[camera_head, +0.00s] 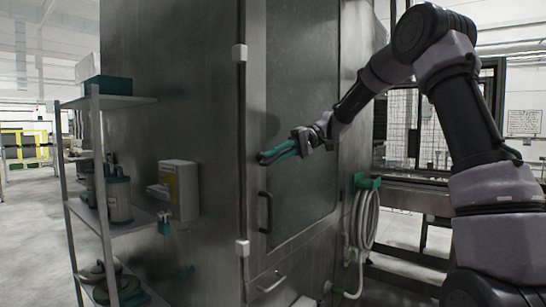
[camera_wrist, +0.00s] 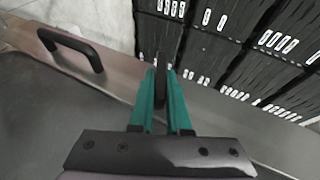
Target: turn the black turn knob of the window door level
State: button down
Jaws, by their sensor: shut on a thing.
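The window door (camera_head: 307,225) is a tall metal door with a large dark window on the washer's front. In the wrist view, the black turn knob (camera_wrist: 160,65) shows as a narrow dark bar between the two green fingers of my gripper (camera_wrist: 159,82). The fingers are shut on it, one on each side. In the head view my gripper (camera_head: 266,157) is at the door's left edge, above the black door handle (camera_head: 265,212). The knob is hidden by the fingers there, so I cannot tell its angle to the door.
The door handle also shows in the wrist view (camera_wrist: 72,47). A metal shelf (camera_head: 122,101) with containers stands at the left, and a grey box (camera_head: 179,190) hangs on the washer's side. A coiled hose (camera_head: 366,222) hangs at the right. Black crates (camera_wrist: 230,50) with white labels show in the wrist view.

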jog(key=shift+d+f+m+g+y, duration=0.1)
jog(key=shift+m+g+y, duration=0.4)
jog(key=shift+y, duration=0.4)
jog(key=shift+f+m+g+y, duration=0.1)
jog(key=shift+m+g+y, duration=0.2)
jog(key=shift+g+y, duration=0.5)
jog(key=c, duration=0.9)
grip_release()
jog(key=v, duration=1)
jog(key=shift+w+d+f, duration=0.1)
jog(key=shift+w+d, duration=0.1)
jog(key=shift+d, duration=0.15)
